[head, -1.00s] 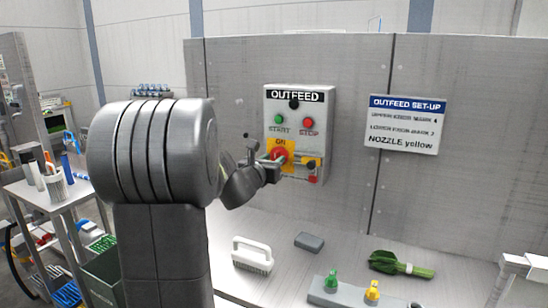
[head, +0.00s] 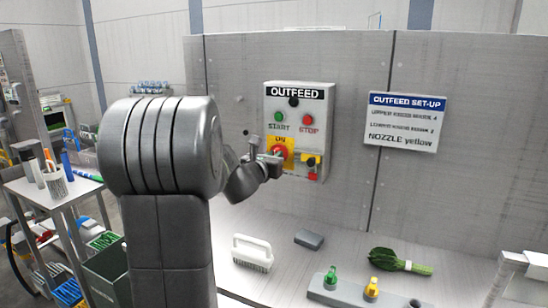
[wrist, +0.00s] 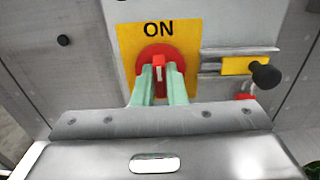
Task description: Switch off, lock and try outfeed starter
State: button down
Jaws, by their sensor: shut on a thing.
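The outfeed starter box (head: 271,112) hangs on the grey wall panel with a green START button (head: 279,117) and a red STOP button (head: 307,119). Its red rotary switch (wrist: 144,52) sits on a yellow plate (wrist: 187,29) marked ON, its handle upright toward the word. My gripper (wrist: 158,75) is shut on the switch handle (wrist: 158,60), pale green fingers on both sides. Right of it is a yellow slide (wrist: 236,66) with a black knob (wrist: 266,77). A red item, perhaps a padlock (wrist: 245,97), shows below the slide, partly hidden.
A set-up sign (head: 405,121) hangs to the right. A side table (head: 50,200) stands left.

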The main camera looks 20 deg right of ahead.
jog(key=shift+w+a+f+n+p, duration=0.15)
jog(key=shift+n+p, duration=0.55)
jog(key=shift+n, duration=3.7)
jog(key=shift+f+n+p, duration=0.1)
jog(key=shift+n+p, duration=0.55)
jog(key=shift+n, duration=3.75)
jog(key=c, duration=1.5)
grip_release()
